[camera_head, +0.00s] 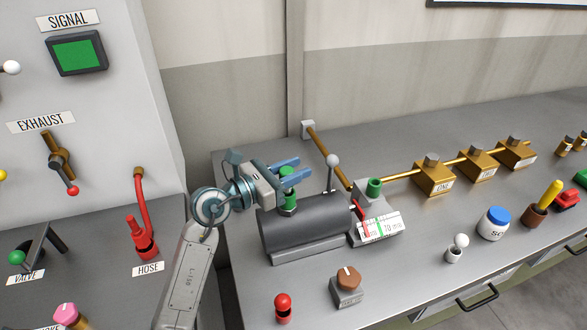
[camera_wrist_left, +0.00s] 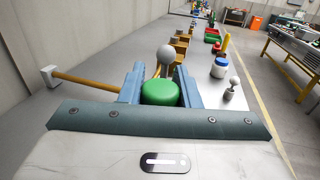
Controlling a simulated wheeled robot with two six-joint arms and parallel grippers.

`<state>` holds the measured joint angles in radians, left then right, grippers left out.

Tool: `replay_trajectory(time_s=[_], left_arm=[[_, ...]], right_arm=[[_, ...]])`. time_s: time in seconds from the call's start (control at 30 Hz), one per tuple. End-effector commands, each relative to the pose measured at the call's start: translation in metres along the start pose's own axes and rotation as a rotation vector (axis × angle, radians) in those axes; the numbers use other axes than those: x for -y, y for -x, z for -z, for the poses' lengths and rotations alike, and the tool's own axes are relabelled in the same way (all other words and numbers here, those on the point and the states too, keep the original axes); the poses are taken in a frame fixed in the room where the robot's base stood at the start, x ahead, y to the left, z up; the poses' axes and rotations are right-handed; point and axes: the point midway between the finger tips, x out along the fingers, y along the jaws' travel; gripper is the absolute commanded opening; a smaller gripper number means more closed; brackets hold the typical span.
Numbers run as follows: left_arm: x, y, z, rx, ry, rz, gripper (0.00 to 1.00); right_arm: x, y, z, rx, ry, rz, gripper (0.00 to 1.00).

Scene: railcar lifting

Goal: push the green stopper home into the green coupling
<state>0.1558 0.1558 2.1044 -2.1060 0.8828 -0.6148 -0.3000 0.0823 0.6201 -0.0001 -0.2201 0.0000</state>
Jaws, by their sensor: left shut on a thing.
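My left gripper (camera_head: 284,169) is shut on the green stopper (camera_head: 287,172), above the left end of the dark grey tank. In the left wrist view the stopper's round green top (camera_wrist_left: 160,92) sits between the two blue fingers. Just below the fingers is more green (camera_head: 289,198) at the tank's top; I cannot tell whether it is the stopper's lower part or a separate fitting. A short green cylinder (camera_head: 374,187), which looks like the green coupling, stands on the grey block at the tank's right end, apart from the gripper. My right gripper is not in view.
A lever with a grey ball (camera_head: 332,160) rises from the tank (camera_head: 305,225), close right of the fingers. A brass-coloured bar (camera_head: 328,155) slants behind. A gauge (camera_head: 381,227) faces front. A brown-topped knob (camera_head: 348,278) and red plug (camera_head: 283,303) stand in front.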

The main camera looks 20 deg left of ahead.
Motion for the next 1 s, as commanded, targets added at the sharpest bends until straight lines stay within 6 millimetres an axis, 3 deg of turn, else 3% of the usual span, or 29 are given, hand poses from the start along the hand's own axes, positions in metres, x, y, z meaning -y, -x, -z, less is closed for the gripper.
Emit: replay_trajectory(time_s=[0.77, 0.8, 0.9, 1.0], left_arm=[[0.000, 0.000, 0.020, 0.000, 0.000, 0.000, 0.05], [0.000, 0.000, 0.019, 0.001, 0.000, 0.000, 0.37], [0.000, 0.000, 0.019, 0.000, 0.000, 0.000, 0.55], [0.000, 0.000, 0.019, 0.000, 0.000, 0.000, 0.55]], right_arm=[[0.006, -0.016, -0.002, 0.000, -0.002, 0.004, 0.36], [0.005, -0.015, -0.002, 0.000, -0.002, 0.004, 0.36], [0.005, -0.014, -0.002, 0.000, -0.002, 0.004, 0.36], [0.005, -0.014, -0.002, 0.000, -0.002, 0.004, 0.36]])
